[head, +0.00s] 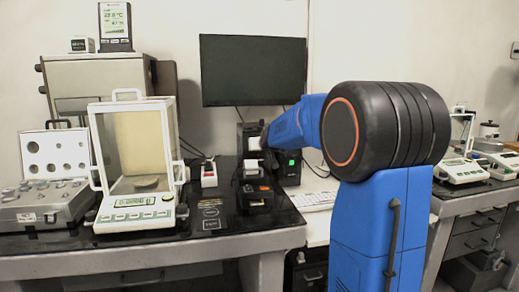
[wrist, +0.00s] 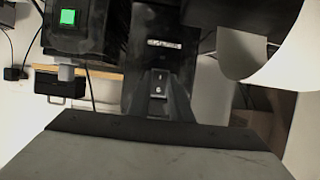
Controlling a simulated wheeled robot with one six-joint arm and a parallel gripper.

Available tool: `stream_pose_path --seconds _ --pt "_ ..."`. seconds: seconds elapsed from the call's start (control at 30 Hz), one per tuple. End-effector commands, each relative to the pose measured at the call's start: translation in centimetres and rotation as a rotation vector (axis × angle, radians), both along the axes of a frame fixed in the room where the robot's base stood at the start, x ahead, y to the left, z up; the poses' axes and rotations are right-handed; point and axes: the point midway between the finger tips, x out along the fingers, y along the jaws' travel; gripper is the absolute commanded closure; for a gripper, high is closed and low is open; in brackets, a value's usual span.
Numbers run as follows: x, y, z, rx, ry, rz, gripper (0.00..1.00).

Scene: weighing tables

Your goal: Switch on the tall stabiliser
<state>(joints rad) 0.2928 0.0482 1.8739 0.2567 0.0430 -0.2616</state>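The tall stabiliser (head: 241,133) is a black upright unit behind the label printer in the head view, with a pale panel on its front. My blue arm ends close to its right side, and my gripper (head: 265,136) is a small dark shape there, partly hidden. In the wrist view a black housing (wrist: 139,60) fills the middle, with a pale label and a small dark rocker switch (wrist: 157,85) that shows no light. A grey body with a dark edge fills the bottom of that view.
A second black unit (head: 288,168) with a lit green switch stands just right; a green switch (wrist: 68,16) glows in the wrist view. The printer (head: 256,194) stands in front. A glass-sided balance (head: 140,200), a weight case (head: 45,205) and a monitor (head: 253,70) are nearby.

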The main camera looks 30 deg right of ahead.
Motion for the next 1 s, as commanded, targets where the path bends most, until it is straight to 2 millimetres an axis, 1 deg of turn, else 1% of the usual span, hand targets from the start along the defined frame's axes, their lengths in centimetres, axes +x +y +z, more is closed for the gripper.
stream_pose_path --seconds 0.37,0.8,1.0 --pt "-0.13 -0.56 -0.37 -0.026 -0.062 -0.016 1.0" --pt "0.04 -0.13 -0.95 -0.062 -0.222 0.0 1.0" --pt "-0.01 -0.13 -0.93 -0.07 -0.25 -0.001 1.0"
